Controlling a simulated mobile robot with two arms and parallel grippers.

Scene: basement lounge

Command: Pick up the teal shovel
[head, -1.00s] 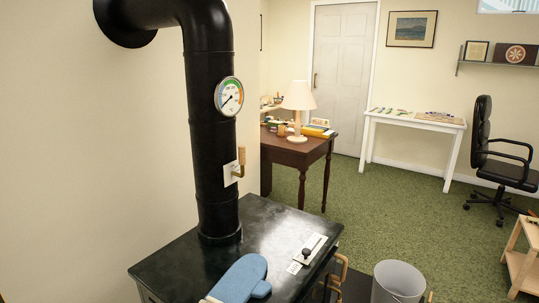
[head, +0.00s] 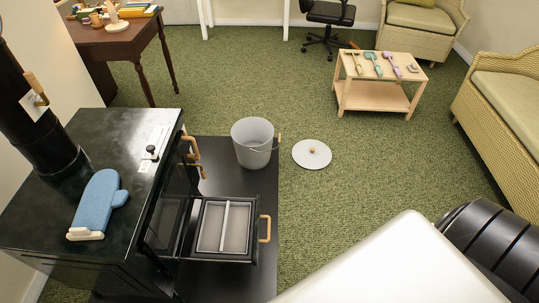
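The teal shovel (head: 373,62) lies on the low light-wood table (head: 374,95) at the upper right of the head view. It lies between an olive-green tool (head: 354,63) and a purple tool (head: 393,66); a small grey item (head: 412,69) lies at the right end of the row. The tools are small in the picture, so their exact shapes are hard to tell. Neither of my grippers is in view.
A black stove (head: 105,150) with a blue mitt (head: 98,205) and an open ash drawer (head: 224,228) stands left. A grey bucket (head: 252,143) and round lid (head: 312,154) are near the middle. A wicker sofa (head: 505,105) stands right. Green carpet between is clear.

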